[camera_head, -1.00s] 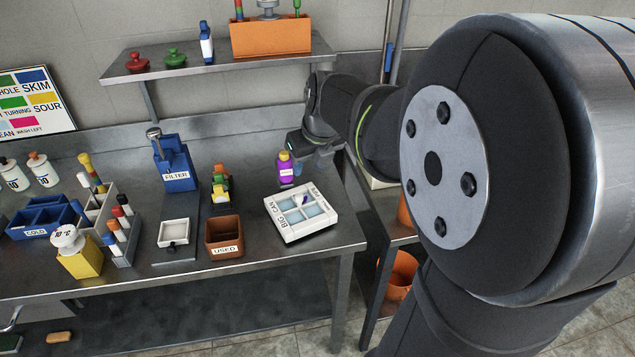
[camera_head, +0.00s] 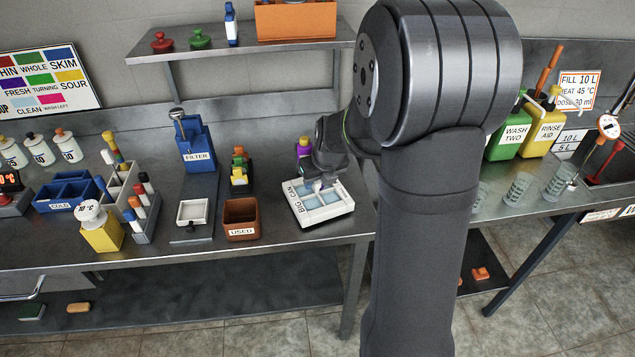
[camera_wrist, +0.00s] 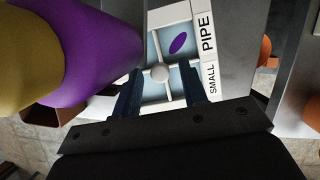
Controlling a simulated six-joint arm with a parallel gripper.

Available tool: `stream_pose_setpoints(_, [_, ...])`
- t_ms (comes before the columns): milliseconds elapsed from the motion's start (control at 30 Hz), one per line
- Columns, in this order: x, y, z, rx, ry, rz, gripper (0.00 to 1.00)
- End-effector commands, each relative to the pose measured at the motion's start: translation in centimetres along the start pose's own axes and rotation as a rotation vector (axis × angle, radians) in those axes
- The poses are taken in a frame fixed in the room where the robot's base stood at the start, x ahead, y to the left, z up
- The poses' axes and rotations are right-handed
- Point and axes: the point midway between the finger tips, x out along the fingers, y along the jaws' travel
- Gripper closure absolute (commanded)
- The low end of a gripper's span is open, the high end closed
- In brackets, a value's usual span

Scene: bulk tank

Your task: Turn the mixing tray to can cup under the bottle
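The mixing tray (camera_head: 300,216) is a white square tray with pale blue cups, at the right end of the steel table. Its left side reads BIG and CAN in the head view; SMALL and PIPE show in the wrist view on the tray (camera_wrist: 210,60). A purple patch (camera_wrist: 178,42) lies in the cup by PIPE. The purple bottle (camera_head: 304,147) with a yellow cap stands behind the tray, and the bottle (camera_wrist: 95,55) looms large at left in the wrist view. My gripper (camera_wrist: 161,82) is open over the tray, its fingers either side of the round white centre knob (camera_wrist: 160,73). Contact is unclear.
A brown USED box (camera_head: 240,218), a small white dish (camera_head: 192,212) and a blue FILTER stand (camera_head: 198,150) are left of the tray. A shelf (camera_head: 245,45) hangs above. Another table at right holds WASH TWO (camera_head: 512,135) and RINSE AID (camera_head: 545,128) containers.

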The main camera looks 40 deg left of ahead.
Motion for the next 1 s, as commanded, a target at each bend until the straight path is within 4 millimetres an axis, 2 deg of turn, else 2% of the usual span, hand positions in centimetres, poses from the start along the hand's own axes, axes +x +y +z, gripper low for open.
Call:
stream_pose_setpoints(200, [1.6, 0.0, 0.0, 0.0, 0.0, 0.0, 0.61])
stream_pose_setpoints(533, [1.9, 0.0, 0.0, 0.0, 0.0, 0.0, 0.61])
stream_pose_setpoints(733, [1.8, 0.0, 0.0, 0.0, 0.0, 0.0, 1.0])
stream_pose_setpoints(1000, [1.8, 0.0, 0.0, 0.014, 0.001, -0.006, 1.0])
